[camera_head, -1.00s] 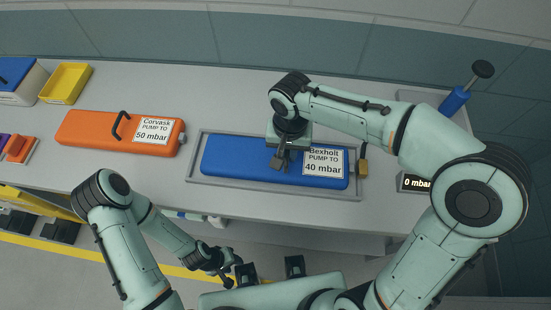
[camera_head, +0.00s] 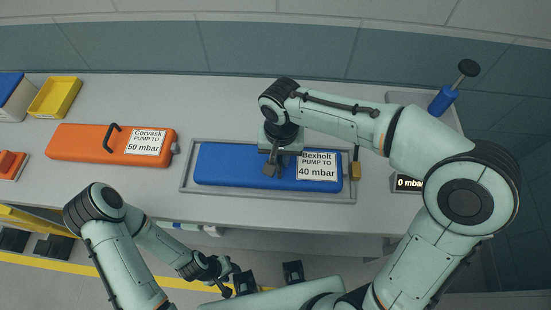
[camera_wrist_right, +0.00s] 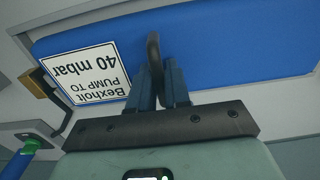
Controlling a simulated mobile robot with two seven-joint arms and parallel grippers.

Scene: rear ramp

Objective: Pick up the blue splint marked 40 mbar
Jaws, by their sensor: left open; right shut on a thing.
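The blue splint (camera_head: 225,167) lies flat in a shallow grey tray (camera_head: 187,180) on the bench. Its label reads Bexholt, pump to 40 mbar; the label also shows upside down in the right wrist view (camera_wrist_right: 88,74). My right gripper (camera_head: 272,167) is over the middle of the splint. In the right wrist view its fingers (camera_wrist_right: 160,85) are shut on the splint's dark handle (camera_wrist_right: 153,50). The splint still appears to lie in the tray. My left gripper (camera_head: 228,278) is open and empty, low in front of the bench, away from the splint.
An orange splint (camera_head: 85,143) marked Corvask, 50 mbar, lies left of the tray. A yellow bin (camera_head: 55,98) stands at the back left. A blue pump (camera_head: 443,100) and a display reading 0 mbar (camera_head: 409,183) are at the right. The bench behind the tray is clear.

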